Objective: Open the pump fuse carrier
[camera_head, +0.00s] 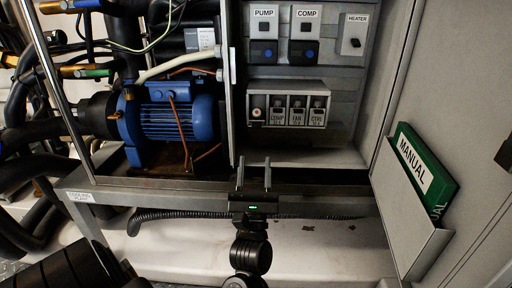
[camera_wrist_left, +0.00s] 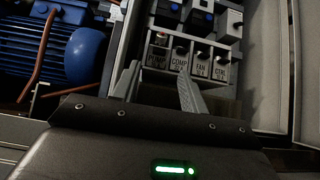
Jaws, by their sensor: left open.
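The pump fuse carrier (camera_head: 257,113) is the leftmost in a row of fuse carriers in a grey holder inside the open cabinet. My left gripper (camera_head: 254,170) is open and empty, below the fuse row at the cabinet's lower edge. In the wrist view my left gripper (camera_wrist_left: 157,82) points at the row, apart from it. My right gripper is not in view.
Fuse carriers labelled COMP (camera_head: 277,112), FAN (camera_head: 297,112) and CTRL (camera_head: 318,112) stand close beside it. PUMP (camera_head: 264,50) and COMP switches (camera_head: 304,50) sit above. A blue pump (camera_head: 172,120) stands left of the cabinet wall. A green manual (camera_head: 425,170) sits in the door pocket at right.

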